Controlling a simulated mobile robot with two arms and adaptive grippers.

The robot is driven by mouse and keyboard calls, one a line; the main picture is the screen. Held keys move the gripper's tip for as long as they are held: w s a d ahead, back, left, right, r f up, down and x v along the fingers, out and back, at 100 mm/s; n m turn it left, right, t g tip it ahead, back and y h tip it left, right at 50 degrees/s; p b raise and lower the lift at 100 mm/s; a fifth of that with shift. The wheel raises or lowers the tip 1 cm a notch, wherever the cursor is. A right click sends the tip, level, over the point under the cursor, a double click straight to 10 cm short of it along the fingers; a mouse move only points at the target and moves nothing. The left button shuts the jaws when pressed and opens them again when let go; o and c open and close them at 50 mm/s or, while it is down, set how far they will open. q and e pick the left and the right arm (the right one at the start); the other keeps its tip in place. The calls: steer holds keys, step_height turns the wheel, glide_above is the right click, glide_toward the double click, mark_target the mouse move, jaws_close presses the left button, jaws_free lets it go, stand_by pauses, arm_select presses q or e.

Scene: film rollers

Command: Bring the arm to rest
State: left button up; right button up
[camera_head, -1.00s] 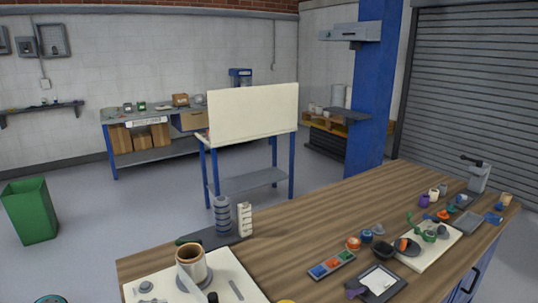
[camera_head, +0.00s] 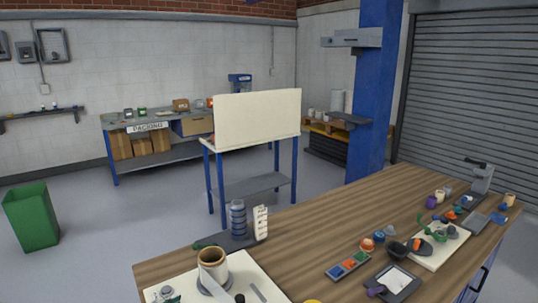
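Neither of my grippers shows in the head view, and no part of my arms can be made out for certain. Whether they hold anything cannot be seen. The wooden workbench (camera_head: 300,238) fills the lower right. On its near left part lies a cream board (camera_head: 262,271) with a tan-rimmed cup (camera_head: 212,262) standing on it. A dark stack of rings (camera_head: 237,217) and a white upright block (camera_head: 260,222) stand behind the cup on a dark base.
A tray of coloured pieces (camera_head: 348,265), a grey tray (camera_head: 398,280) and a second cream board (camera_head: 448,252) crowd the bench's right part. A blue-legged stand (camera_head: 250,187) is behind the bench. A green bin (camera_head: 32,217) stands left. Grey floor (camera_head: 120,235) between is clear.

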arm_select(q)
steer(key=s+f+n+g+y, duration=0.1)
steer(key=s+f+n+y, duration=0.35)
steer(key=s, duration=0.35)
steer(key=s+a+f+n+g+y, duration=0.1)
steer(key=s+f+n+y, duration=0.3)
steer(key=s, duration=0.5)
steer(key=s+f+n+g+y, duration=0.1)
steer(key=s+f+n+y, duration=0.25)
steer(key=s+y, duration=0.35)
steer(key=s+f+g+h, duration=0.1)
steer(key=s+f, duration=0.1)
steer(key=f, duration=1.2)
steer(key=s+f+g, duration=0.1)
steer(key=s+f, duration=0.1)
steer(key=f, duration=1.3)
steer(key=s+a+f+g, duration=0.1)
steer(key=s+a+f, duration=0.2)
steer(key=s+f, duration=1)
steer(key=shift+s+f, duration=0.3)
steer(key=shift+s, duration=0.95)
